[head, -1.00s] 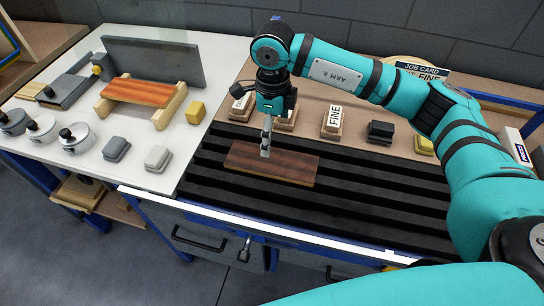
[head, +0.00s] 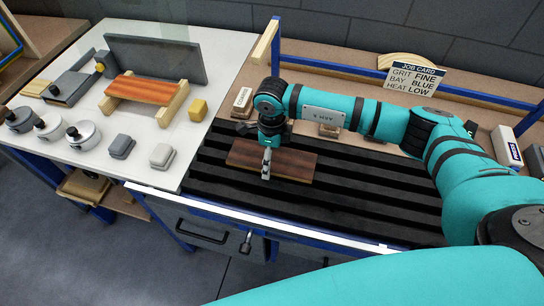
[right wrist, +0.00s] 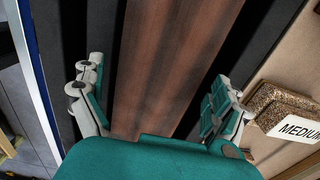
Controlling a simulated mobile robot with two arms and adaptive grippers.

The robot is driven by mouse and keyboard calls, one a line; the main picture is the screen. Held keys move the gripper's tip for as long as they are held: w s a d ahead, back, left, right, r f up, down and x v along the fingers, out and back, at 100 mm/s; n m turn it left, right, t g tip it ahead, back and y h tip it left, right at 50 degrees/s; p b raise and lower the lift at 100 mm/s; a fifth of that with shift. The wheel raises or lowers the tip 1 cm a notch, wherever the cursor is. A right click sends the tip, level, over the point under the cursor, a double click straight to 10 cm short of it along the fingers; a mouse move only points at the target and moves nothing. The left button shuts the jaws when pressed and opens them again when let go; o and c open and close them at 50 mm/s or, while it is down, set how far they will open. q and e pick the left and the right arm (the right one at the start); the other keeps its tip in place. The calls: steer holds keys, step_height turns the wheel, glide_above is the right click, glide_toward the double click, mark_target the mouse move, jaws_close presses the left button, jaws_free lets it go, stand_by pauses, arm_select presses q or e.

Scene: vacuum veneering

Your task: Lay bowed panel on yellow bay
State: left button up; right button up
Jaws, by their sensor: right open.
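A dark brown wooden panel (head: 298,166) lies on the black slatted bed (head: 390,209); I cannot tell whether it is bowed. My right gripper (head: 266,172) is over its middle, pointing down. In the right wrist view, its open fingers (right wrist: 158,98) are on either side of the brown panel (right wrist: 165,60); contact is not clear. An orange-red panel (head: 145,90) rests on two wooden supports on the white table. No bay marked yellow is evident. My left gripper is not in view.
The job card (head: 417,76) reads grit FINE, bay BLUE, heat LOW. A yellow block (head: 198,110), grey blocks (head: 121,146) and round metal pieces (head: 83,136) stand on the white table. A MEDIUM block (right wrist: 285,115) is beside the bed. Front slats are bare.

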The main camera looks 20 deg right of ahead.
steer(key=c, duration=1.2)
steer(key=shift+o, duration=0.2)
steer(key=shift+r, duration=0.15)
